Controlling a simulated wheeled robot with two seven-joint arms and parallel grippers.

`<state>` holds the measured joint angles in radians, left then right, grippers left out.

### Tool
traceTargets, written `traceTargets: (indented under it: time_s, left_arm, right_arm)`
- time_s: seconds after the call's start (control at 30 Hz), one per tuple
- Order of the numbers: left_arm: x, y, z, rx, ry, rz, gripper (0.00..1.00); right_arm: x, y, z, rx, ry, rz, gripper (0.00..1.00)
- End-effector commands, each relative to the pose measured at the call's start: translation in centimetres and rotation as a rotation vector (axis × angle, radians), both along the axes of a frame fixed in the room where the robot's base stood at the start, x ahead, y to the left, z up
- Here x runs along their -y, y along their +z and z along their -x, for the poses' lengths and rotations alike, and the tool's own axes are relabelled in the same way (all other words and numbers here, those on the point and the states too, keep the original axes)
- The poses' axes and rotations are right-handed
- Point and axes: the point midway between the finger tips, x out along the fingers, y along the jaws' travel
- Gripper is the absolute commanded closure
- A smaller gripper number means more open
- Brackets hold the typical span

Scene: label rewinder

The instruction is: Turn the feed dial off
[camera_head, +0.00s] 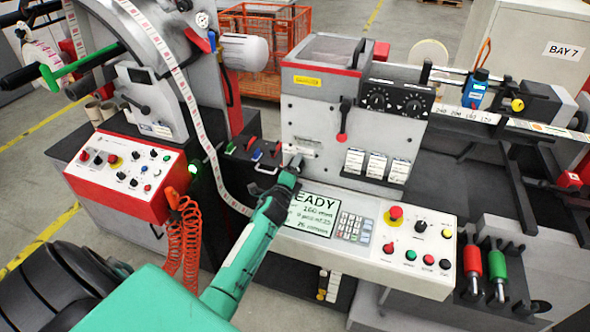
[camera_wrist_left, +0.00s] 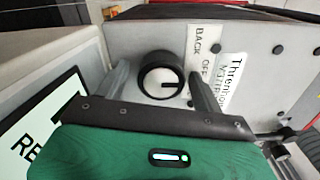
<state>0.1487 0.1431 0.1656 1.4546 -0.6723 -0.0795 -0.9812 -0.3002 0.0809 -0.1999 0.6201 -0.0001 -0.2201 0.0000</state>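In the left wrist view, a round black dial (camera_wrist_left: 161,76) with a pale face sits on a grey panel. A dark mark on its face points right, toward a strip label (camera_wrist_left: 203,50) reading "BACK OFF" and more that is partly hidden. My left gripper (camera_wrist_left: 163,85) is open, with one finger on each side of the dial and visible gaps; contact cannot be seen. In the head view, my left gripper (camera_head: 292,164) is at the machine's lower front face, just above the "READY" screen, and hides the dial there. My right gripper is not in view.
The "READY" screen (camera_head: 311,213) and keypad (camera_head: 352,227) lie just below the gripper. A red-knobbed lever (camera_head: 343,122) and two black knobs (camera_head: 394,100) are above. A red emergency button (camera_head: 395,213) is to the right. A paper label web (camera_head: 196,110) runs down at left.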

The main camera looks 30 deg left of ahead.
Motion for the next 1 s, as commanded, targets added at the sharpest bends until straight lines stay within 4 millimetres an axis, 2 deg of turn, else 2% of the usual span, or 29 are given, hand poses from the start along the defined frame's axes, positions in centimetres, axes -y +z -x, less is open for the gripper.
traceTargets:
  time_s: [0.2, 0.37, 0.8, 1.0]
  left_arm:
    - [0.1, 0.0, 0.3, 0.001, 0.0, -0.001, 0.32]
    - [0.4, -0.2, 1.8, 0.0, 0.0, -0.002, 0.32]
    - [2.3, -0.3, 9.6, 0.0, -0.001, -0.001, 0.32]
    - [2.9, -0.2, 12.3, -0.001, 0.0, 0.0, 0.32]
  right_arm:
    - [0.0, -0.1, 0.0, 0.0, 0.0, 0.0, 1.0]
    - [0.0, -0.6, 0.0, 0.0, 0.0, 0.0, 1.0]
    - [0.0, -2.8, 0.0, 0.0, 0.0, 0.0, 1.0]
    - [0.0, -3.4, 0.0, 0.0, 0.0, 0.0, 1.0]
